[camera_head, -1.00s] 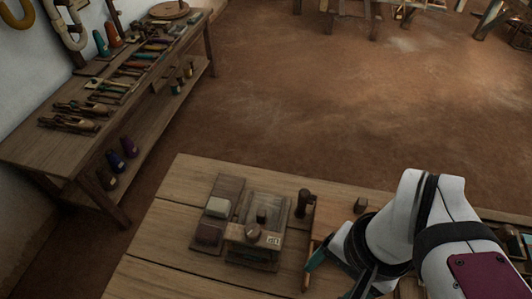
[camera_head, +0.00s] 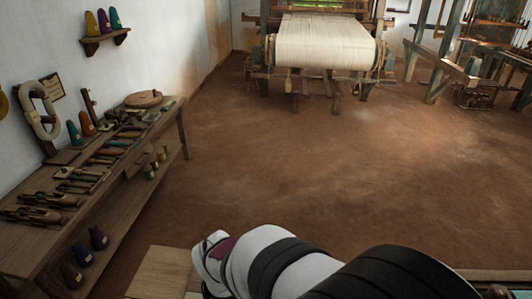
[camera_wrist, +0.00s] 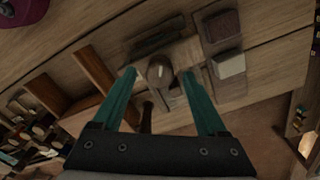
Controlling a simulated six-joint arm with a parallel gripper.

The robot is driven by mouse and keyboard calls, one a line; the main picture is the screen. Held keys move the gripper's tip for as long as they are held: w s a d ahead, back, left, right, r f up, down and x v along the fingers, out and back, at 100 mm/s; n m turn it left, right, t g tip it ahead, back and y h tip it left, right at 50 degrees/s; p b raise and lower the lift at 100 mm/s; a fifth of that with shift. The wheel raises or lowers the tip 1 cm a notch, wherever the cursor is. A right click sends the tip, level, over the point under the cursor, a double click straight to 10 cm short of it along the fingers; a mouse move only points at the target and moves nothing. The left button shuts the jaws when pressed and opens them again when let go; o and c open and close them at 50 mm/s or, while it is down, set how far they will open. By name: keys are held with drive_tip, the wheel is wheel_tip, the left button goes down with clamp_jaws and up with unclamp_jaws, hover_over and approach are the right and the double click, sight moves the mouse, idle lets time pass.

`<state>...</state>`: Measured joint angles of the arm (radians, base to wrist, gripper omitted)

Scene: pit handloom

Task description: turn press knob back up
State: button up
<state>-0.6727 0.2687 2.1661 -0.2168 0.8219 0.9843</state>
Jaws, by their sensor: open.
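The press (camera_wrist: 173,95) is on the wooden table in the wrist view, with its round knob (camera_wrist: 159,70) near the top centre. My gripper (camera_wrist: 160,73) has two teal fingers spread wide. The knob appears between the fingertips, with a gap on each side; I cannot tell the height between them. Nothing is held. In the head view my arm covers the table area, and the press, the knob and the gripper are hidden or out of frame.
Beside the press is a dark board with a pale grey block (camera_wrist: 230,64) and a brown block (camera_wrist: 222,27). A dark post (camera_wrist: 147,117) and wooden dividers (camera_wrist: 96,68) are on the other side. A tool bench (camera_head: 105,175) is at left; a loom (camera_head: 320,45) stands behind open floor.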

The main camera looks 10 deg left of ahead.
drive_tip(key=shift+f, duration=0.45)
clamp_jaws()
